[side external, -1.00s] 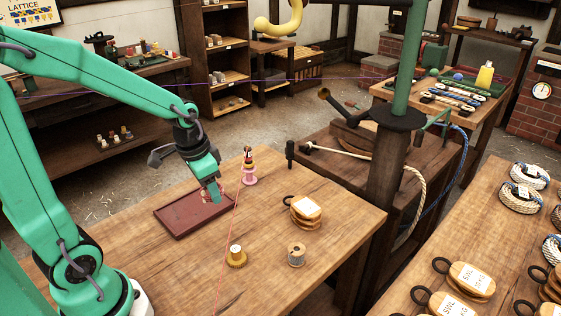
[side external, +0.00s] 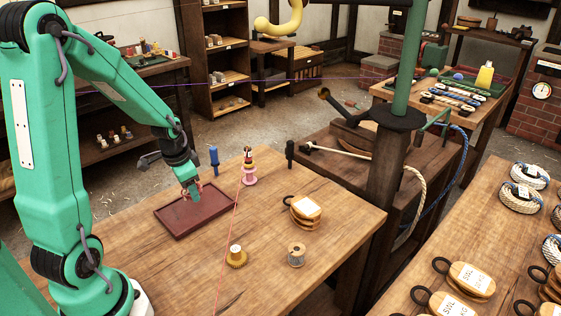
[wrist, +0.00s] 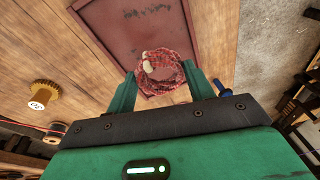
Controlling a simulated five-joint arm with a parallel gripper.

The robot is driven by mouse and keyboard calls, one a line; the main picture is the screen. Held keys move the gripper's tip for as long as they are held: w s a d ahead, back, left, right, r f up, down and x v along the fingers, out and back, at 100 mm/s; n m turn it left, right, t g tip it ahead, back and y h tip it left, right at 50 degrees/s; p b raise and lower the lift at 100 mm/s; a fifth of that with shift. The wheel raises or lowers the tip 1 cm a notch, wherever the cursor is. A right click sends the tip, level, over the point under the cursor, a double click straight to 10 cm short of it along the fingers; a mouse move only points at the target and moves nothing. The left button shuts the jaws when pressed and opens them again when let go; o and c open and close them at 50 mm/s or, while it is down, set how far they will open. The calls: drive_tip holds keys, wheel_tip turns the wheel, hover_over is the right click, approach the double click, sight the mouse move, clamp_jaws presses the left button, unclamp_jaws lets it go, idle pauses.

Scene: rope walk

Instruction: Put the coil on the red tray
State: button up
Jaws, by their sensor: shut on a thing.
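The coil is a ring of red and white rope (wrist: 161,89) with a pale band, seen in the wrist view. My gripper (wrist: 158,80) is shut on it, with a finger on each side. In the side view my gripper (side external: 192,197) is at the right part of the dark red tray (side external: 175,224); the coil is mostly hidden there. The tray also fills the top middle of the wrist view (wrist: 120,30), and the coil overlaps its near edge. I cannot tell whether the coil touches the tray.
A blue upright tool (side external: 214,160) and a pink spool (side external: 249,178) stand behind the tray. A yellow spool (side external: 236,257), a wooden bobbin (side external: 296,255) and a wooden block (side external: 306,210) stand to the right. A thin red line (side external: 228,240) crosses the table. The table's front left is clear.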

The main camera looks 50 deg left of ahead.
drive_tip(key=shift+s+d+x, duration=0.1)
drive_tip(key=shift+s+x, duration=0.05)
drive_tip(key=shift+x, duration=0.85)
drive_tip(key=shift+s+d+x, duration=0.1)
drive_tip(key=shift+s+x, duration=0.1)
drive_tip(key=shift+x, duration=0.75)
drive_tip(key=shift+f, duration=0.2)
drive_tip(key=o, duration=1)
drive_tip(key=shift+r, duration=0.15)
drive_tip(key=shift+v, duration=6)
